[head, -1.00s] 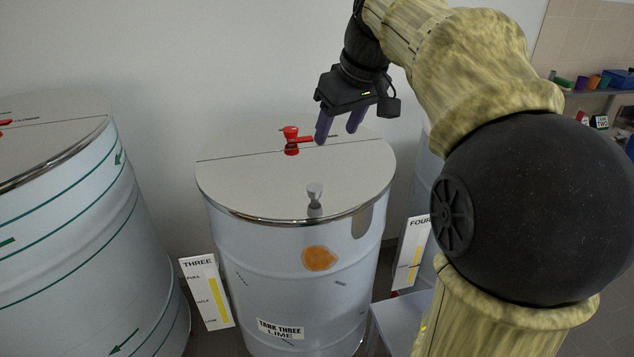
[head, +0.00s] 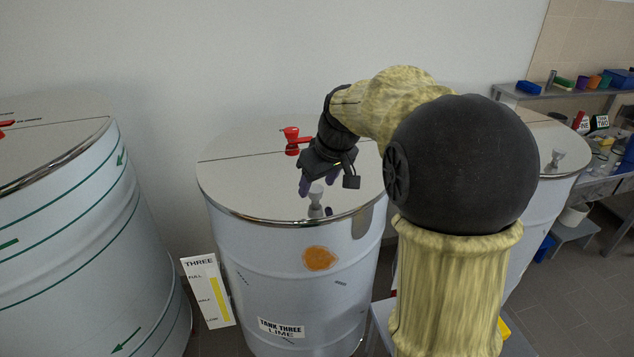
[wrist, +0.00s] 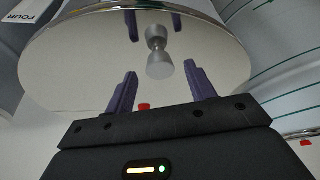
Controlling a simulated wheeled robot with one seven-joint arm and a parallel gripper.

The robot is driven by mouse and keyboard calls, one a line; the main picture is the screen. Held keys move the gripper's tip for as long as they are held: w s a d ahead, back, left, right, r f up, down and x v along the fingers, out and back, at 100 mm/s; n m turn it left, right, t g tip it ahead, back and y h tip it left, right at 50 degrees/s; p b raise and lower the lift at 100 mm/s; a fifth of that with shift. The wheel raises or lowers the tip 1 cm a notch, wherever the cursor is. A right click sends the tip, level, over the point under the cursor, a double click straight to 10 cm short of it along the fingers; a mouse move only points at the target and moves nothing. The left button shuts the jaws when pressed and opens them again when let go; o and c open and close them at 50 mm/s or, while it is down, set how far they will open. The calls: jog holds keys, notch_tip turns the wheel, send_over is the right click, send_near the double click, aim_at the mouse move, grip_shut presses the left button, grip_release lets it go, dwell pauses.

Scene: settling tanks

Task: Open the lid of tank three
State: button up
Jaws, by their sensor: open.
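Tank three (head: 290,262) is a pale drum with a "TANK THREE LIME" label. Its shiny lid (head: 255,190) lies flat and closed, with a seam across it. A silver knob (head: 316,194) stands upright near the lid's front edge. It also shows in the wrist view with its mirror image (wrist: 159,67). My gripper (head: 318,187) is open and empty at the knob, fingers pointing down to either side of it. In the wrist view, the fingertips (wrist: 161,70) flank the knob with gaps; I see no contact. A red handle (head: 292,141) sits behind the seam.
A larger tank (head: 70,220) with green bands stands on the left. A level gauge marked THREE (head: 207,290) stands at tank three's front left. Another tank (head: 548,175) with a knob is on the right, beside shelves (head: 575,98). The back wall is bare.

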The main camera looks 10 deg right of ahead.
jog(key=shift+w+a+f, duration=0.1)
jog(key=shift+w+f, duration=0.1)
jog(key=shift+f, duration=0.4)
grip_shut()
jog(key=shift+r, duration=0.1)
jog(key=shift+r, duration=0.1)
